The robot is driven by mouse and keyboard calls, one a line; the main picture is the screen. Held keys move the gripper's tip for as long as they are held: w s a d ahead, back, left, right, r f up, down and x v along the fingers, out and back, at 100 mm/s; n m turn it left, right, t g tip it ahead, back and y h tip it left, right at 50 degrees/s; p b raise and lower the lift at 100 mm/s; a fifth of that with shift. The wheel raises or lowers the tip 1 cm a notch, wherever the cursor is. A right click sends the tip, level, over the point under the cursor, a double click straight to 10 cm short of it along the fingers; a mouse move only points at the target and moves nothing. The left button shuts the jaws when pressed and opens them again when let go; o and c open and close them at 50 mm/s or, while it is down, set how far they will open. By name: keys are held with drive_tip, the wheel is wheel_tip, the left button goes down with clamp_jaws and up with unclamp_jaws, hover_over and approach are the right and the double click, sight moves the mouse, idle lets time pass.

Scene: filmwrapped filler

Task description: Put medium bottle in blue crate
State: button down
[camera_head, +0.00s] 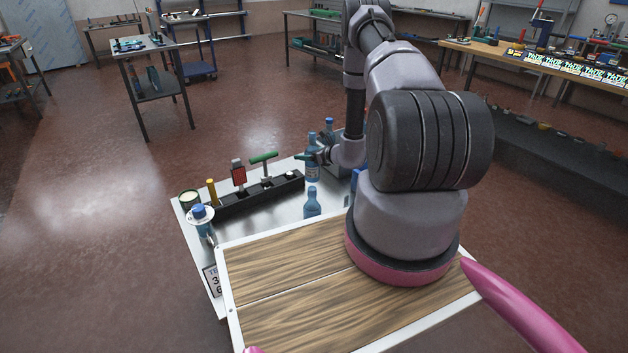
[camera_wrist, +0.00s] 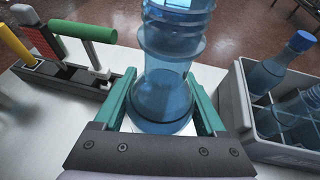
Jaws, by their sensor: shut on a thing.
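My gripper (camera_head: 310,157) is shut on a blue translucent bottle (camera_head: 313,172), which stands upright over the metal tabletop. In the wrist view the teal fingers of my gripper (camera_wrist: 161,100) flank the lower part of the bottle (camera_wrist: 175,50); its top is cut off by the frame. Whether its base touches the table is unclear. A grey-looking crate (camera_wrist: 290,153) stands just right of it in the wrist view, with blue bottles (camera_wrist: 280,62) inside. In the head view my arm hides most of the crate; a blue patch (camera_head: 357,178) beside the arm may belong to it.
A smaller blue bottle (camera_head: 312,204) stands on the metal table (camera_head: 270,210) in front. A black tool holder (camera_head: 235,203) with upright tools is left of the held bottle.

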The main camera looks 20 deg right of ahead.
sight(318, 171)
drive_tip(key=shift+f, duration=3.6)
drive_tip(key=shift+f, duration=0.1)
unclamp_jaws()
drive_tip(key=v, duration=1.2)
